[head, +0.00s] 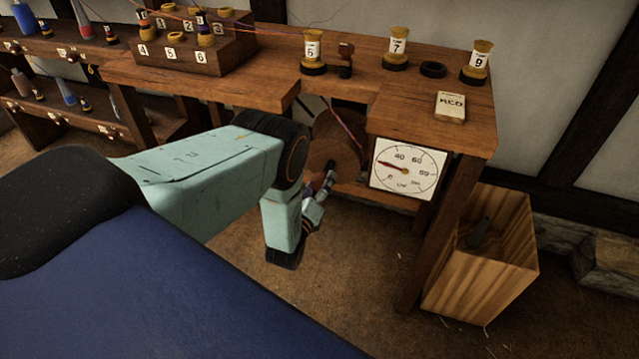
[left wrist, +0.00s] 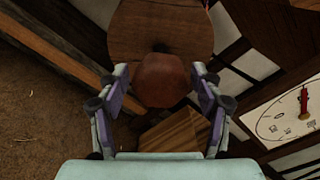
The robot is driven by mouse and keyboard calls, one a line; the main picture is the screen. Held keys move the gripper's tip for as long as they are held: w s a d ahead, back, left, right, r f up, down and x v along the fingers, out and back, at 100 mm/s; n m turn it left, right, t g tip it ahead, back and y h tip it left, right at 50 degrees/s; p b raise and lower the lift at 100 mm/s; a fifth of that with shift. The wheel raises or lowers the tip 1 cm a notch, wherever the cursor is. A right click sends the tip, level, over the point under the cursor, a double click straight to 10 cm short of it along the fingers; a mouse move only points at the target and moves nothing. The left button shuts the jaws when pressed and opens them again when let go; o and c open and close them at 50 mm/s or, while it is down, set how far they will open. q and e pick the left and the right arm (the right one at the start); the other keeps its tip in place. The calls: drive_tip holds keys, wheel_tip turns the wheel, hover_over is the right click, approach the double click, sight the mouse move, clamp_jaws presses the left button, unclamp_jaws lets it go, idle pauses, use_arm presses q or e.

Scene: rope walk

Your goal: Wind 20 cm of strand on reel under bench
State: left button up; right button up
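The reel (head: 336,140) shows as a brown wooden disc under the bench (head: 220,80), partly hidden by my arm. A red strand (head: 345,125) runs down to it. In the left wrist view the reel's round face (left wrist: 160,25) fills the top, with a reddish-brown knob (left wrist: 162,82) in front. My left gripper (head: 322,190) is under the bench by the reel. In the left wrist view its fingers (left wrist: 160,88) stand apart, either side of the knob, with gaps showing. A white dial (head: 408,170) has its red needle pointing left, between 0 and 40. My right gripper is out of view.
The bench leg (head: 440,235) stands right of the dial. A wooden bin (head: 485,260) with a dark object inside is beside it. Spools 6 (head: 313,52), 7 (head: 397,48) and 9 (head: 477,62) and a RED block (head: 450,107) are on top. The floor below is clear.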

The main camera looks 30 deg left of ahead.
use_arm(q)
drive_tip(key=shift+o, duration=0.5)
drive_tip(key=v, duration=1.2)
drive_tip(key=shift+w+r, duration=0.1)
drive_tip(key=shift+w, duration=0.05)
